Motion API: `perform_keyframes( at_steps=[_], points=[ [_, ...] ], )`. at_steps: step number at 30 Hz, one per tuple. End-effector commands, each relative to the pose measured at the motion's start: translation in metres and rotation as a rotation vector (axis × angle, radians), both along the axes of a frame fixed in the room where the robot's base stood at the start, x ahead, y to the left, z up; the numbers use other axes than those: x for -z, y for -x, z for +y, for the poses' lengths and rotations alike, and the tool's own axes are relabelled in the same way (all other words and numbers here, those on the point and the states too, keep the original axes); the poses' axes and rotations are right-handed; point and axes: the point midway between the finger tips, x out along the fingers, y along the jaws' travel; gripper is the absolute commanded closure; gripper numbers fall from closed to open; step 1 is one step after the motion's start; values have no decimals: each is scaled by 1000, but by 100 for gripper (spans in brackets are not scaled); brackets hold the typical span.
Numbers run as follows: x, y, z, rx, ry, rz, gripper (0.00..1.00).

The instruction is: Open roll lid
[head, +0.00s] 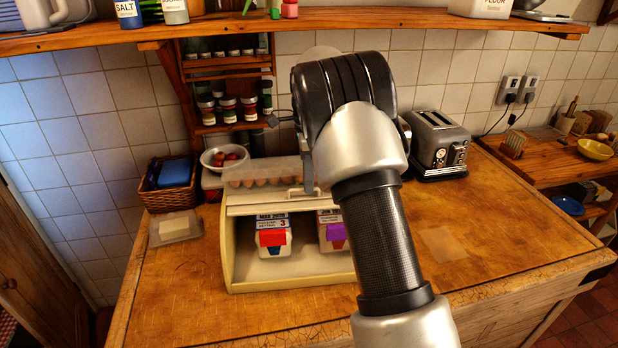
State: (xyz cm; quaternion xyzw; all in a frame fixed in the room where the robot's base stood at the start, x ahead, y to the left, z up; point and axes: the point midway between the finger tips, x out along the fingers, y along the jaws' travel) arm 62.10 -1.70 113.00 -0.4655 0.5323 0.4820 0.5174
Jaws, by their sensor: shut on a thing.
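A cream bread bin (228,262) stands on the wooden counter, its front open at the bottom. Its cream roll lid (245,208) is raised to the upper part of the opening. My gripper (309,188) reaches down at the lid's front, near the middle of its edge. It is shut on the lid's handle, though my wrist and arm hide most of the grip and the bin's right side. Two cartons stand inside the bin, one with a red patch (272,238) and one with a purple patch (336,232).
Eggs (262,182) sit at the bin's top. A wicker basket (153,200), a butter dish (175,228) and a bowl (222,157) are to the left. A toaster (437,148) stands right. A shelf (400,18) runs overhead. The counter's right front is clear.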

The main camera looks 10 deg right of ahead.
Motion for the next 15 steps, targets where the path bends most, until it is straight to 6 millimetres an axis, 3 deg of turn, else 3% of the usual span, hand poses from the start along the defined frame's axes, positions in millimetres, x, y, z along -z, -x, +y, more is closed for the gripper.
perform_keyframes(
  at_steps=[4, 5, 7, 15],
  points=[
    [1, 0, 0, 1, -1, 1, 100],
    [2, 0, 0, 1, -1, 1, 87],
    [2, 0, 0, 1, -1, 1, 75],
    [1, 1, 0, 0, 0, 1, 73]
  ],
)
